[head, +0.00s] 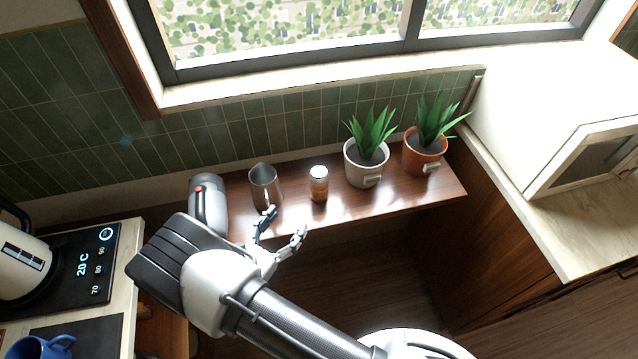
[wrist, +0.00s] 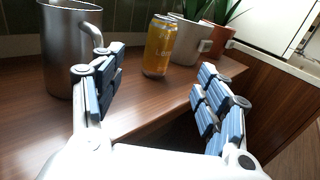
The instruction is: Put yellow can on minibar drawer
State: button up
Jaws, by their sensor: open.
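The yellow can (head: 319,184) stands upright on a brown wooden shelf (head: 420,197) under the window. It also shows in the wrist view (wrist: 160,46), where it is orange-yellow with a pale top. My gripper (head: 281,235) is at the front edge of the shelf, to the left of and nearer than the can. In the wrist view my gripper (wrist: 160,95) is open and empty, with the can beyond and between its fingers, apart from them. I cannot make out a minibar drawer for certain in either view.
A metal pitcher (head: 264,186) stands left of the can, its handle close to my left finger in the wrist view. Potted plants in a white pot (head: 362,172) and a terracotta pot (head: 421,160) stand to the right. A kettle (head: 22,265) and blue mug (head: 40,347) are at left.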

aim_at(314, 187)
jog(key=b+x, duration=0.1)
jog(key=x, duration=1.4)
jog(key=shift+c, duration=0.6)
jog(key=c, duration=1.4)
jog(key=shift+o, duration=0.2)
jog(key=shift+r, duration=0.1)
notch_tip(314, 187, up, 20)
jog(key=p, duration=0.4)
